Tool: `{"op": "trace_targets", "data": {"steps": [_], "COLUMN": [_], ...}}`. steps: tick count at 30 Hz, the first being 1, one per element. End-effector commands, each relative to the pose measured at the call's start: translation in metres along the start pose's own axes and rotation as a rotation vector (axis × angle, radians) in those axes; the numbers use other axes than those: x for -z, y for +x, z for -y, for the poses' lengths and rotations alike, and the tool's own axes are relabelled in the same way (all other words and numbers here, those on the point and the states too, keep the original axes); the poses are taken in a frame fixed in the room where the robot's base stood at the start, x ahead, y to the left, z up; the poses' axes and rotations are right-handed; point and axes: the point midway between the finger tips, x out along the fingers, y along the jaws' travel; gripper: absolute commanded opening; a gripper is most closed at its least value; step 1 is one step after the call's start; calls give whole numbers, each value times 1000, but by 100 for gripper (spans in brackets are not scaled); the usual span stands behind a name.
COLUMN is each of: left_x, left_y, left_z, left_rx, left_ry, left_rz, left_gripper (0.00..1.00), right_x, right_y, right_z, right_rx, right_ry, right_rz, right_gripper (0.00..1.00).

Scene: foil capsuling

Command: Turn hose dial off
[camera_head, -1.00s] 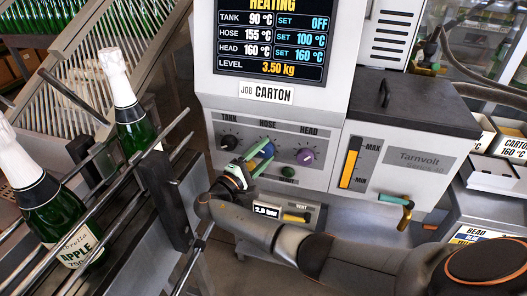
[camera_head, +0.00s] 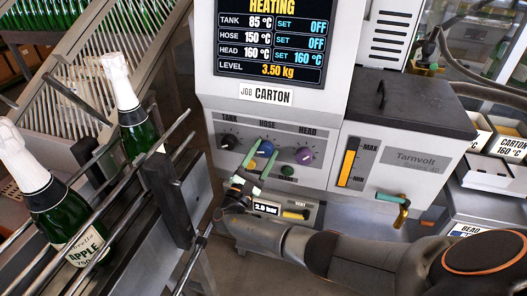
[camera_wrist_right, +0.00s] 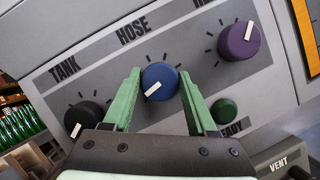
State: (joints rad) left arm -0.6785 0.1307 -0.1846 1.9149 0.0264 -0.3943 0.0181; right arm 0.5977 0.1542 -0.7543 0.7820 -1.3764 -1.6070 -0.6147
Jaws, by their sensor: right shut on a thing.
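The blue hose dial (camera_head: 264,147) sits on the grey panel between the black tank dial (camera_head: 229,141) and the purple head dial (camera_head: 303,155). In the right wrist view the hose dial (camera_wrist_right: 160,86) has its white pointer aimed down-left. My right gripper (camera_head: 261,160) has its green fingers (camera_wrist_right: 159,74) on either side of the dial, shut on it. The screen (camera_head: 271,42) reads hose 150 °C, set OFF; tank set is OFF and head set is 160 °C. My left gripper is out of view.
A green button (camera_head: 287,170) sits below the dials, close to my right fingers. A vent valve (camera_head: 296,215) and pressure readout are below. Metal rails with bottles (camera_head: 137,128) stand at the left. A teal-handled tap (camera_head: 391,197) sticks out at the right.

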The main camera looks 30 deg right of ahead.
Motion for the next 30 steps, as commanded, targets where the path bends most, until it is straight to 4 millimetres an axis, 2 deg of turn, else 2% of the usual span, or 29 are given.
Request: {"op": "trace_targets", "data": {"steps": [18,19,26,30], "left_x": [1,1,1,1], "left_y": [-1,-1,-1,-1], "left_z": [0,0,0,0], "left_rx": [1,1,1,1], "left_ry": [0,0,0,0], "left_rz": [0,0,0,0], "left_gripper": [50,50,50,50], "right_x": [0,0,0,0], "right_y": [1,1,1,0], "right_z": [0,0,0,0], "right_rx": [-15,-15,-15,-15], "right_ry": [-36,-36,-35,-35], "right_rz": [0,0,0,0], "right_gripper": [2,61,87,88]}}
